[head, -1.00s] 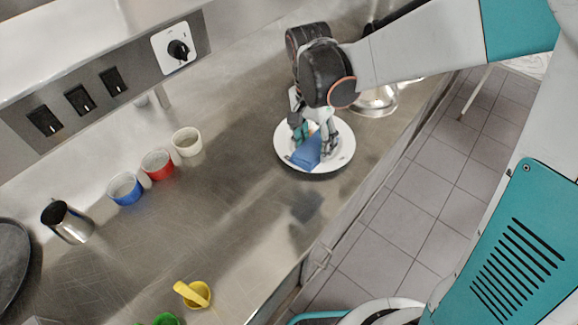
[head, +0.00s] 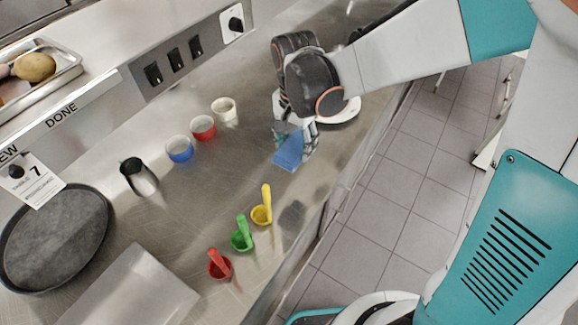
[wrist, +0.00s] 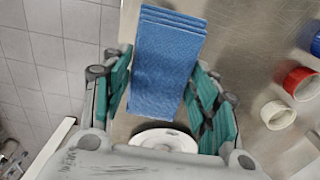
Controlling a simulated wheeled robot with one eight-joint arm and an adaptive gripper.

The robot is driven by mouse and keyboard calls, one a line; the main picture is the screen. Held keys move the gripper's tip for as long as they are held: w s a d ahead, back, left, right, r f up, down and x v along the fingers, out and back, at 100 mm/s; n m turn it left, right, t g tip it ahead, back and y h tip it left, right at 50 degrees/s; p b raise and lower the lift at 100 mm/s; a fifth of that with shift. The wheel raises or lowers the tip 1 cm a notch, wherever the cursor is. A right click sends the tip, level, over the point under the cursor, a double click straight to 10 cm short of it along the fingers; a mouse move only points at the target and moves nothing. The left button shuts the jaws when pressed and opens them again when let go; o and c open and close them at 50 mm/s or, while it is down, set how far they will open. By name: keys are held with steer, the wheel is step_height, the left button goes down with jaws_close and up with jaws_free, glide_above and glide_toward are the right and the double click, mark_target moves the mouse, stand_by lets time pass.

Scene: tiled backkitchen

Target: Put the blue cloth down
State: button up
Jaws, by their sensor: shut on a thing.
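The blue cloth (head: 289,152) is folded and hangs from my gripper (head: 296,130) over the steel counter (head: 225,160). The wrist view shows the cloth (wrist: 166,62) between the two green finger pads of my gripper (wrist: 160,95). My gripper is shut on the cloth. In the head view the cloth's lower end points toward the front left; whether it touches the counter I cannot tell. The white plate (head: 345,112) is behind my gripper, partly hidden by it, and also shows in the wrist view (wrist: 165,140).
Yellow (head: 262,214), green (head: 242,238) and red (head: 220,264) scoops lie nearer. Counter between cups and scoops is bare. A dark round pan (head: 55,238) is at far left.

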mark_target(294, 188)
steer(key=f+b, duration=0.6)
steer(key=f, duration=0.3)
steer(key=f+b, duration=0.5)
steer(key=f, duration=0.4)
steer(key=shift+w+f+b, duration=0.2)
steer(key=shift+f+b, duration=0.05)
steer(key=shift+b, duration=0.1)
steer(key=shift+f, duration=0.15)
steer(key=o, duration=1)
steer(key=shift+c, duration=0.2)
step_height(294, 188, up, 12)
steer(key=p, duration=0.3)
steer(key=shift+r+p, duration=0.2)
steer(key=shift+p, duration=0.15)
